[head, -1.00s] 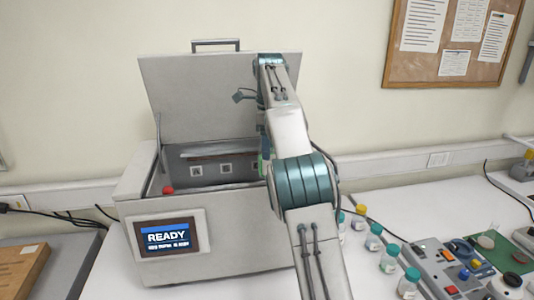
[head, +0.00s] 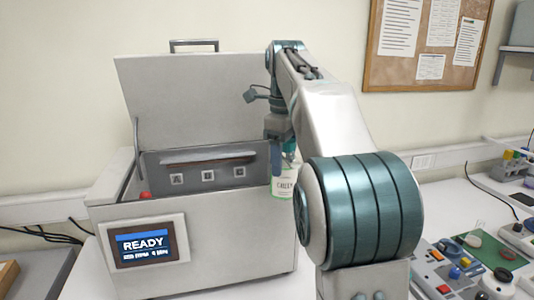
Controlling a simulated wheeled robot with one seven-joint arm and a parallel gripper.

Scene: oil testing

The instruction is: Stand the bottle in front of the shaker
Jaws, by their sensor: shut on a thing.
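The shaker (head: 220,235) is a large grey box at the left. Its lid (head: 195,105) stands open and its screen (head: 145,247) reads READY. My gripper (head: 283,158) points down near the shaker's right end. It is shut on a bottle (head: 283,184) with a white and green label, of which "GREEN" can partly be read. The bottle is upright and overlaps the right edge of the shaker's opening in the picture. My arm hides part of its right side. I cannot tell whether its base touches anything.
Inside the shaker is a rack panel (head: 208,172) marked with letters. At the right, a control box (head: 435,270) with coloured knobs and a green mat (head: 490,252) lie on the white bench. My arm covers the bench right of the shaker.

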